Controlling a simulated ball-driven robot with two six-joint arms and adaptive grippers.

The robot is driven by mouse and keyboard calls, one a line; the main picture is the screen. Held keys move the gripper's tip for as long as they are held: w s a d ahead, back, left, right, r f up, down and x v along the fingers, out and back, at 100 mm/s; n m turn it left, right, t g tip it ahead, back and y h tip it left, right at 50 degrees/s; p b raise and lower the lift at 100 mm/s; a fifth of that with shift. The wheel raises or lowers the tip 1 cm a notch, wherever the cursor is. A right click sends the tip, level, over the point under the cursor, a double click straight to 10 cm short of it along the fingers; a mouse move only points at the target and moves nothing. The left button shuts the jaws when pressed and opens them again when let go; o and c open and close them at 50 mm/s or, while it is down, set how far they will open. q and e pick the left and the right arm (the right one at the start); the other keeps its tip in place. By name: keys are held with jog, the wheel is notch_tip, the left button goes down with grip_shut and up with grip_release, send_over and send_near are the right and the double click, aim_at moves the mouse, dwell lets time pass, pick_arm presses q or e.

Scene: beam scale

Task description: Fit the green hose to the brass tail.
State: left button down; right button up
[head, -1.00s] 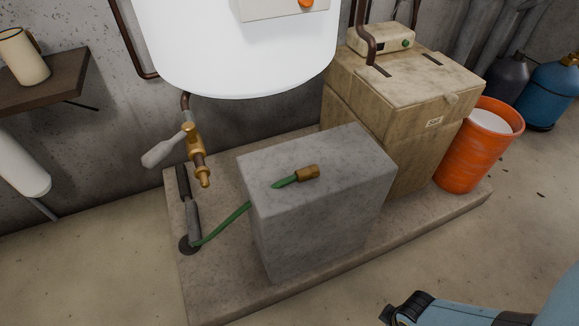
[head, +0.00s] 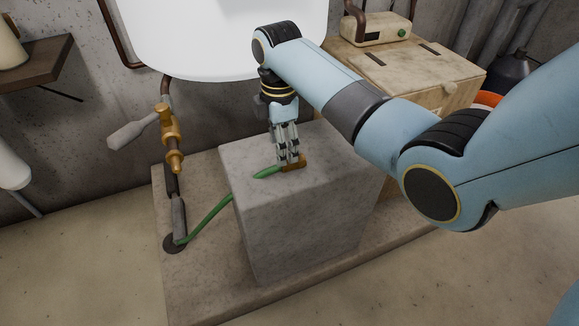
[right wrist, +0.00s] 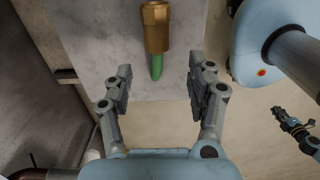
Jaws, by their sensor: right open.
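The green hose (head: 212,213) rises from the floor slab at the left and bends onto the top of a grey block. Its brass end fitting (head: 300,161) lies on that top. My right gripper (head: 289,163) points down at the fitting. In the right wrist view, its open fingers (right wrist: 160,82) stand apart on both sides, just below the brass fitting (right wrist: 155,26) and green hose end (right wrist: 157,66). The brass tail (head: 174,160) hangs under the valve, left of the block, with nothing on it. What looks like my left gripper (right wrist: 292,124) is small at the right edge.
The grey block (head: 300,225) stands on a low concrete slab (head: 190,300). The white tank (head: 200,45) hangs above. A grey valve lever (head: 130,132) sticks out left. A tan box (head: 440,85) and an orange bucket (head: 487,98) stand at the right.

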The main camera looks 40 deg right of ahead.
jog(key=shift+f, duration=0.8)
jog(key=f, duration=0.1)
jog(key=f+b, duration=0.1)
jog(key=f, duration=0.1)
jog(key=f+b, duration=0.1)
jog(key=shift+w+d+f, duration=0.15)
jog(key=shift+d+f, duration=0.1)
jog(key=shift+f, duration=0.15)
grip_shut()
jog(key=shift+r, duration=0.1)
